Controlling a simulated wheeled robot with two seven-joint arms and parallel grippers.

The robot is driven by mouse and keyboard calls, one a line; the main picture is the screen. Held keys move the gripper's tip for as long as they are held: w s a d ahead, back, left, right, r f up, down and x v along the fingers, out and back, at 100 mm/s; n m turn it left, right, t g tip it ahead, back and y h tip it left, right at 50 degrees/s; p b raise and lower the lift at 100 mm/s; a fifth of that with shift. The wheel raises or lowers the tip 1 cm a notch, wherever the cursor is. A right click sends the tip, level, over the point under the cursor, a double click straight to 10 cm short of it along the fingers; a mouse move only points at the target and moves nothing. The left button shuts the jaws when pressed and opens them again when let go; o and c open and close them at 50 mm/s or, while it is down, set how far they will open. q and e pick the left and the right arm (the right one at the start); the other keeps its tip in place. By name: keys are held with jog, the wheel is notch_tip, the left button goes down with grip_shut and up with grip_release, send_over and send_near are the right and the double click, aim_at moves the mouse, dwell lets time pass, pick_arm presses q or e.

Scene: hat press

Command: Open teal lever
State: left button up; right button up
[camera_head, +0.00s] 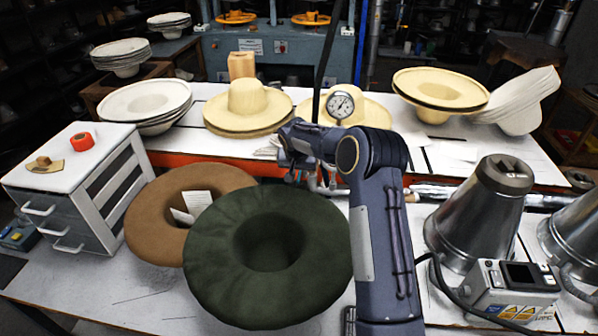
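I cannot make out a clear teal lever in this view. A blue-grey press (272,45) stands at the back, with blue posts and orange parts. A dark upright rod (325,50) runs in front of it, near a round dial gauge (340,105). My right arm rises from the bottom centre-right and bends left at its elbow. My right gripper (308,172) is around the arm's far end, at the near edge of the back table, small and partly hidden, so its opening is unclear. My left gripper is not in view.
A green hat (215,270) and brown hat (150,215) lie on the near table, beside a white drawer unit (50,185). Straw hats (247,100) cover the back table (200,155). A metal cone (480,215) and control box (505,290) stand at right.

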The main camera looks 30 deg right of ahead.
aim_at(300, 172)
grip_shut()
jog(key=r+p, duration=0.1)
jog(key=p, duration=0.1)
jog(key=g+p, duration=0.1)
jog(key=p, duration=0.1)
jog(key=shift+w+d+r+y, duration=0.15)
jog(key=shift+w+r+y, duration=0.05)
jog(key=shift+r+y, duration=0.2)
jog(key=shift+w+d+r+g+y+p, duration=0.1)
jog(key=shift+w+d+g+y+p, duration=0.15)
jog(key=shift+g+p, duration=0.35)
jog(key=shift+w+r+g+y, duration=0.1)
jog(key=shift+r+g+y, duration=0.25)
jog(key=shift+g+y, duration=0.2)
